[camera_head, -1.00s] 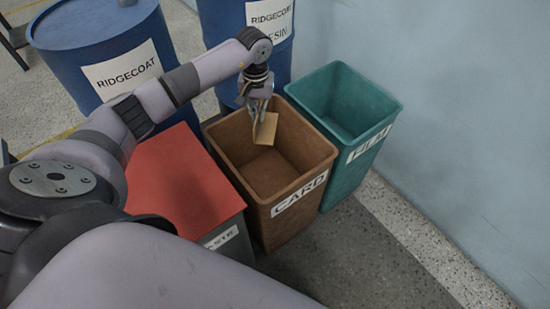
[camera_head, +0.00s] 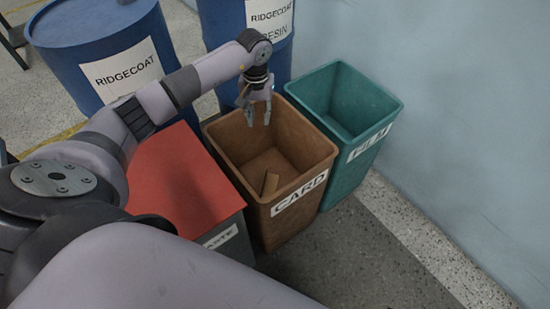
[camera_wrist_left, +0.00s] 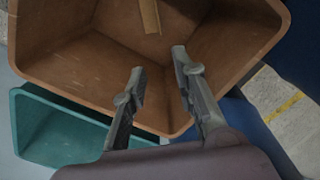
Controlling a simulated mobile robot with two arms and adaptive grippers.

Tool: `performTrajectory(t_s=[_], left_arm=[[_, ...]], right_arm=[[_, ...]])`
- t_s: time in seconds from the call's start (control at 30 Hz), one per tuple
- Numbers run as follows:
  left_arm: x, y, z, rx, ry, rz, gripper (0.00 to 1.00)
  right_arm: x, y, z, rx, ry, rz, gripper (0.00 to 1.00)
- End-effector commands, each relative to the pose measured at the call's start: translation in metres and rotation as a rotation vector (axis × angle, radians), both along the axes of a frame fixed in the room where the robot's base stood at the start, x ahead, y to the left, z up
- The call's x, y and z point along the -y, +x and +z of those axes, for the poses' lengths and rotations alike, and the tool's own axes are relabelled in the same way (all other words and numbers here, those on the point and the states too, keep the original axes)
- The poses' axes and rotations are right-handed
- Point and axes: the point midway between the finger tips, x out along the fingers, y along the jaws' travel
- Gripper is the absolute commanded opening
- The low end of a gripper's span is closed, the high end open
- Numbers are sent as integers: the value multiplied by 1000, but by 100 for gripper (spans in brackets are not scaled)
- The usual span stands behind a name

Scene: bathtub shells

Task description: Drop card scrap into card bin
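The card bin (camera_head: 308,157) is a brown open bin with a CARD label on its front. The card scrap (camera_head: 270,184), a small tan piece, is inside it, low down near the front wall. My left gripper (camera_head: 259,119) is open and empty over the back part of the bin. In the left wrist view, the open fingers (camera_wrist_left: 158,60) reach over the brown bin (camera_wrist_left: 75,70), with nothing between them. The scrap (camera_wrist_left: 150,16) shows at the top of that view, apart from the fingers. My right gripper is not in view.
A teal FILM bin (camera_head: 375,146) stands to the right, close to the wall. A grey bin with a red lid (camera_head: 180,185) stands to the left. Two blue drums (camera_head: 100,40) stand behind. Speckled floor (camera_head: 370,265) is clear in front.

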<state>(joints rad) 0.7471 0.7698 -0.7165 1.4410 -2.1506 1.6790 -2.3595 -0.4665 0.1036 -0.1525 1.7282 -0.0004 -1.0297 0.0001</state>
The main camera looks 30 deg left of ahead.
Motion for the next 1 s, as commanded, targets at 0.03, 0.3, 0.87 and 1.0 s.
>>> performTrajectory(t_s=[0.03,0.3,0.87,1.0], left_arm=[[0,0,0,0,0,0,28],[0,0,2,1,0,0,28],[-1,1,101,4,2,1,28],[-1,0,115,1,1,0,28]], right_arm=[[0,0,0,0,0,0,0],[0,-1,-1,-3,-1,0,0],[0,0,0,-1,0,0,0],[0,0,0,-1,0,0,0]])
